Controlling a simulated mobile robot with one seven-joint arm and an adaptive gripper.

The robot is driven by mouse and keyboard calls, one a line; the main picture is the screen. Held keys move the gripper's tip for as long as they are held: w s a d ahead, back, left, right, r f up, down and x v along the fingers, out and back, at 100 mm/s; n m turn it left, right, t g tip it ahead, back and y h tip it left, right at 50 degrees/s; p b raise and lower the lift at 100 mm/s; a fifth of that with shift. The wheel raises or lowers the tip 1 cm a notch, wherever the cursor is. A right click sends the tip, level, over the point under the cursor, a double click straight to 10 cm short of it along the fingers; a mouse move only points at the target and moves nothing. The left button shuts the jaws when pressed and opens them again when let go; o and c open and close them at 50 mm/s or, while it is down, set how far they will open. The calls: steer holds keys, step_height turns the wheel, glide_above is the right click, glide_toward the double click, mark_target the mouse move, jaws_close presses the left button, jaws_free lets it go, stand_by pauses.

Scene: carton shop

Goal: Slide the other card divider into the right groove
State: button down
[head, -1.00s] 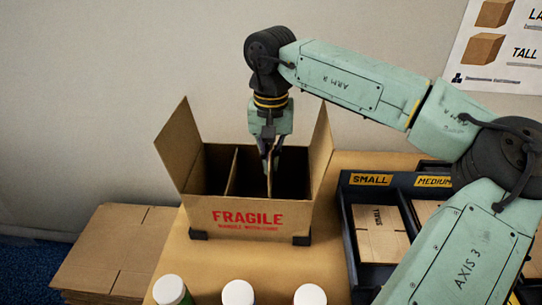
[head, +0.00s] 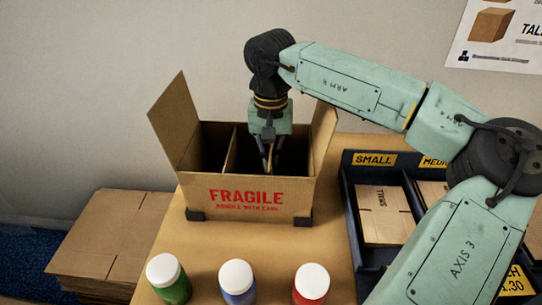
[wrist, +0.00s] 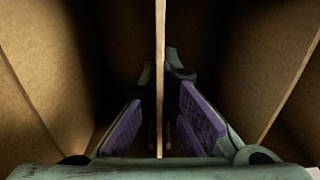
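The open carton (head: 195,190), marked FRAGILE, stands on the table with its flaps up. One card divider (head: 229,150) stands upright inside it, left of the middle. The other card divider (wrist: 160,60) is upright inside the carton; in the wrist view it runs down the middle, edge on. My gripper (head: 269,163) is pointed down into the right half of the carton. Its purple-padded fingers (wrist: 162,115) stand either side of this divider, with a visible gap at each pad. The divider's lower edge and the grooves are hidden.
Green (head: 170,283), blue (head: 237,284) and red (head: 311,284) white-capped bottles stand in front of the carton. A dark tray (head: 352,215) of flat cartons is to the right. Flat cardboard (head: 105,235) is stacked at the left.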

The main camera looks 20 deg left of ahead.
steer(key=c, duration=1.7)
jaws_free()
steer(key=shift+r, duration=0.15)
